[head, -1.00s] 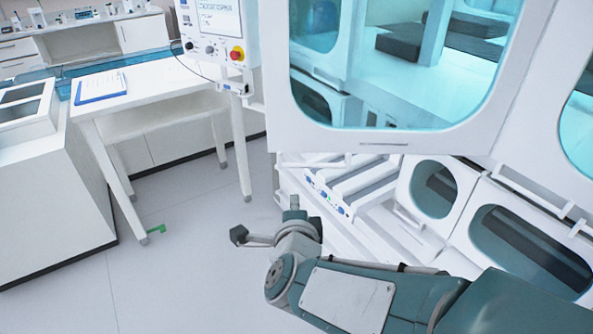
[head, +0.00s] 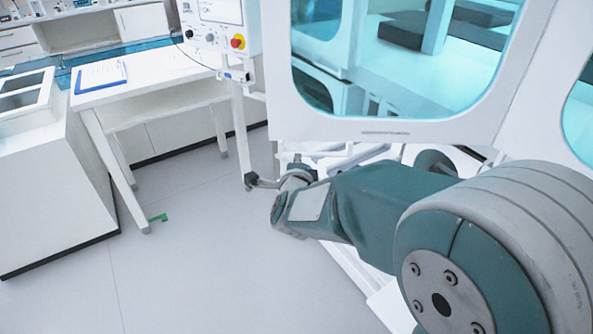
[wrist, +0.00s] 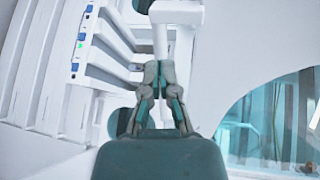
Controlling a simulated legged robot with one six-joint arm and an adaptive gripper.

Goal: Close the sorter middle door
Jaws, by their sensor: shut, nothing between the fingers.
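The sorter door (head: 330,128) is a large white panel with a rounded blue-tinted window. In the head view it stands swung out from the machine, above my forearm. My gripper (head: 251,181) is at the end of my outstretched arm, below the door's lower left corner. In the wrist view my gripper (wrist: 160,80) has its fingers together and empty. Their tips are close to a white bar (wrist: 160,38); I cannot tell whether they touch it. A white panel with a tinted window (wrist: 270,125) lies to the right in that view. My arm hides much of the lower sorter.
White rack slots with blue clips (wrist: 95,45) lie left of my gripper in the wrist view. A control box with a red button (head: 237,42) hangs left of the door. A white table (head: 150,90) stands further left.

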